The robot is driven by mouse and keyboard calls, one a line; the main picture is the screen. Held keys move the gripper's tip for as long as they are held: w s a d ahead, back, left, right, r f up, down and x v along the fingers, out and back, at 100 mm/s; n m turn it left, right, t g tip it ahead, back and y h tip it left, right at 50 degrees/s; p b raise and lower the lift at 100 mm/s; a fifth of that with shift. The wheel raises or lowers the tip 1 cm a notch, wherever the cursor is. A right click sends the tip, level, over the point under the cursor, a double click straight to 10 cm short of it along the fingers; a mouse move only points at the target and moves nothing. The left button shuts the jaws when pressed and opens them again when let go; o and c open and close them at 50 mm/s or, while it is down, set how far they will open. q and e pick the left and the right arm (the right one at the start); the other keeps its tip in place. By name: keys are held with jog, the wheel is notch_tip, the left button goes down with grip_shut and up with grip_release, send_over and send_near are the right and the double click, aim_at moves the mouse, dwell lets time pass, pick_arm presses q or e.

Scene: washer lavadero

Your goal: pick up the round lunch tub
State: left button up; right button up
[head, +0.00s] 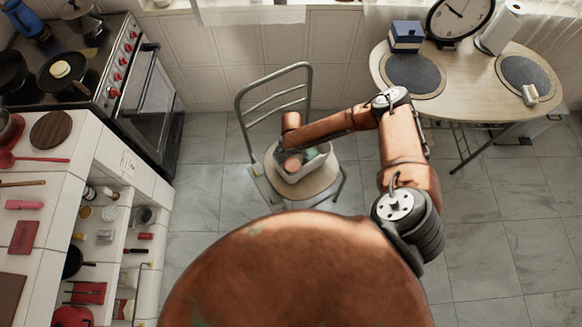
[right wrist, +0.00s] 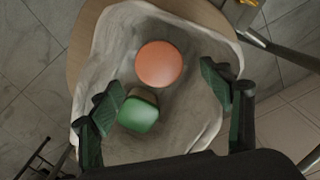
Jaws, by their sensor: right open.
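The round lunch tub (right wrist: 159,63) has an orange top and lies in a pale, soft-looking basket (right wrist: 112,35) on a chair seat. It also shows in the head view (head: 292,164). A green, squarish tub (right wrist: 138,114) lies in the same basket, just below the round one in the right wrist view. My right gripper (right wrist: 162,92) is open and empty above the basket. Its two green-padded fingers stand apart, one on either side of the tubs, and touch neither as far as I can tell. My left gripper is not in view.
The chair (head: 310,190) has a metal backrest frame at its far side. A round-ended table (head: 450,65) with a clock stands at the back right. A stove (head: 100,60) and a white shelf counter (head: 85,150) line the left. The tiled floor on the right is free.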

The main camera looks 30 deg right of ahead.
aim_at(292, 165)
notch_tip(292, 165, down, 7)
jog(key=b, duration=0.2)
jog(key=shift+d+f+b, duration=0.1)
jog(key=shift+f+b, duration=0.1)
jog(key=shift+b, duration=0.1)
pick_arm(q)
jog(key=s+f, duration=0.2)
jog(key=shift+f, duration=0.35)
pick_arm(e)
jog(key=shift+c, duration=0.5)
jog(key=c, duration=0.5)
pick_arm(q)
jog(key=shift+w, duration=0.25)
pick_arm(e)
jog(key=c, duration=0.8)
